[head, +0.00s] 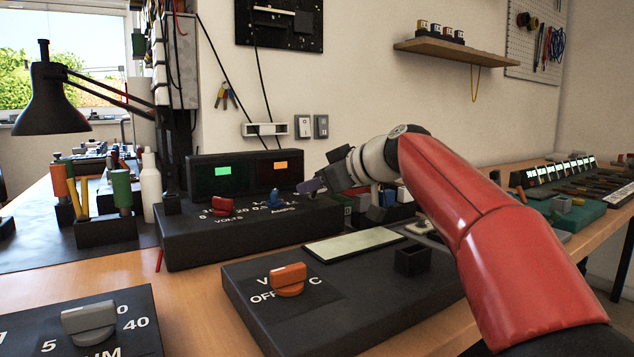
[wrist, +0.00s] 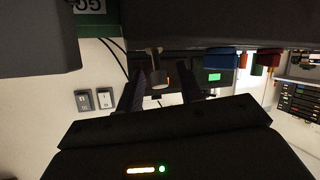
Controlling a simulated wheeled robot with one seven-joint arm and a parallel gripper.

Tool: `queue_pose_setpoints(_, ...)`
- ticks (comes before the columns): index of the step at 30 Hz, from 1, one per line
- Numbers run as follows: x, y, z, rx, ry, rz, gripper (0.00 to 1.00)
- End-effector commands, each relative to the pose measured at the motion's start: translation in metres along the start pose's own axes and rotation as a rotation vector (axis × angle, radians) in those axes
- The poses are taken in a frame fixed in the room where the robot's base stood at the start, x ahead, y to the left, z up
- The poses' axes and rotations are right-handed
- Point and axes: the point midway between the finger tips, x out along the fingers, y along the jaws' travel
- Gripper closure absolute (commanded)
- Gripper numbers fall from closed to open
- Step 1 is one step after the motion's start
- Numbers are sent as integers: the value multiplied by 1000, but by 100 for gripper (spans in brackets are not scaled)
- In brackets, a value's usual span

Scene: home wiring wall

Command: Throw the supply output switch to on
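The supply (head: 240,238) is a black box on the bench with a green and an orange display, a red volts knob (head: 221,206) and a blue amps knob (head: 275,199). My gripper (head: 316,182) is at the right end of its panel in the head view and covers that part. In the upside-down wrist view a small metal toggle lever (wrist: 157,78), apparently the output switch, shows between the two dark fingers of my gripper (wrist: 161,88). The fingers stand apart with gaps beside the lever. Whether the lever is on or off is unclear.
A black meter box (head: 340,290) with an orange selector knob (head: 288,279) stands in front of the supply. Another box with a grey knob (head: 89,322) is at the front left. A desk lamp (head: 50,100) and a white bottle (head: 150,185) stand at the left.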

Motion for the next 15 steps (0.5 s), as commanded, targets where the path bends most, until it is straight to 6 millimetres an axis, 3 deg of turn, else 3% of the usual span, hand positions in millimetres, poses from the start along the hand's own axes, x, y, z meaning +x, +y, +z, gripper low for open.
queue_pose_setpoints(4,0,0,0,0,0,0,63)
queue_pose_setpoints(12,0,0,0,0,0,0,98)
queue_pose_setpoints(15,0,0,0,0,0,0,100)
